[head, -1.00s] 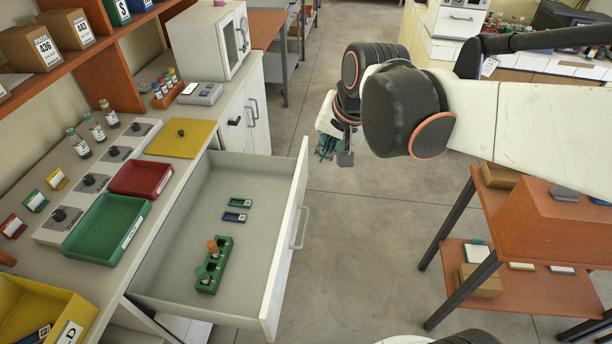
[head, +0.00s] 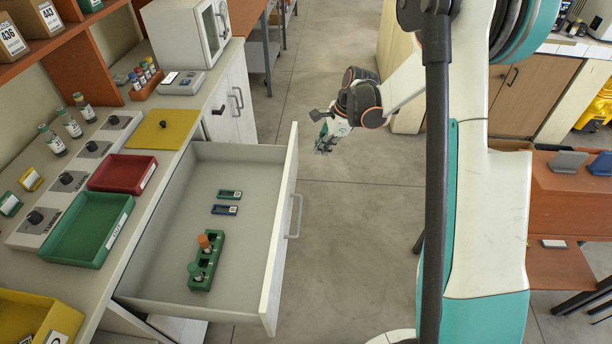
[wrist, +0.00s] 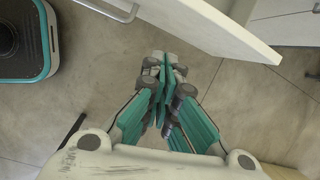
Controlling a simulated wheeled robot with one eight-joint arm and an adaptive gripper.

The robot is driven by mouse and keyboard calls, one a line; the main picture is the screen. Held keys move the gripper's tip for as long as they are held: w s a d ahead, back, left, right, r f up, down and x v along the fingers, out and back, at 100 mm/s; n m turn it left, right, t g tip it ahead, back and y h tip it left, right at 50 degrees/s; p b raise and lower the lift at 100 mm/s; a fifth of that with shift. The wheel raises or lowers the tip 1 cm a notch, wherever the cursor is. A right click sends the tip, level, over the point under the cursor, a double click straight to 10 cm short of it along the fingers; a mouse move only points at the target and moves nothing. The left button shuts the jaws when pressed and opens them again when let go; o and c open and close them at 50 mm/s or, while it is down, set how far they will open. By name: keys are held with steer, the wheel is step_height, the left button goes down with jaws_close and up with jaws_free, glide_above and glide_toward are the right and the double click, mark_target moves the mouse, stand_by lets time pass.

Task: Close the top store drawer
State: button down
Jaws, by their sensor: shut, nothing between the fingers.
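The top store drawer (head: 166,272) is pulled far out from the counter on the left of the head view. Its white front panel (head: 281,228) carries a grey bar handle (head: 296,216) on the outer face. In the drawer lie a green rack (head: 207,262) with two vials and two small labelled slides (head: 229,194). My gripper (head: 325,145) hangs over the aisle to the right of the drawer's far end, apart from it. In the wrist view my gripper (wrist: 165,75) is shut and empty, with the drawer's front panel (wrist: 215,28) and handle (wrist: 120,10) ahead at the top.
A green tray (head: 88,228), a red tray (head: 124,173) and a yellow mat (head: 160,128) lie on the counter beside the drawer. An orange shelf unit (head: 565,200) stands at right. The floor between is clear.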

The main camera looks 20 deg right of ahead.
step_height(320, 180, down, 8)
steer(key=w+d+m, duration=0.1)
steer(key=d+m, duration=0.1)
steer(key=m, duration=0.1)
steer(key=w+a+f+b, duration=0.3)
steer(key=a+f+b, duration=0.3)
steer(key=a+f, duration=0.1)
steer(key=shift+f+y, duration=0.4)
steer(key=shift+f, duration=0.4)
steer(key=shift+w+a, duration=0.1)
steer(key=w+a, duration=0.4)
steer(key=a, duration=0.6)
steer(key=w+a, duration=0.4)
steer(key=a, duration=0.6)
steer(key=w+a, duration=0.3)
steer(key=a, duration=0.7)
steer(key=shift+w+a+p, duration=0.3)
steer(key=shift+w+a, duration=0.05)
steer(key=shift+w, duration=0.05)
steer(key=shift+d, duration=0.1)
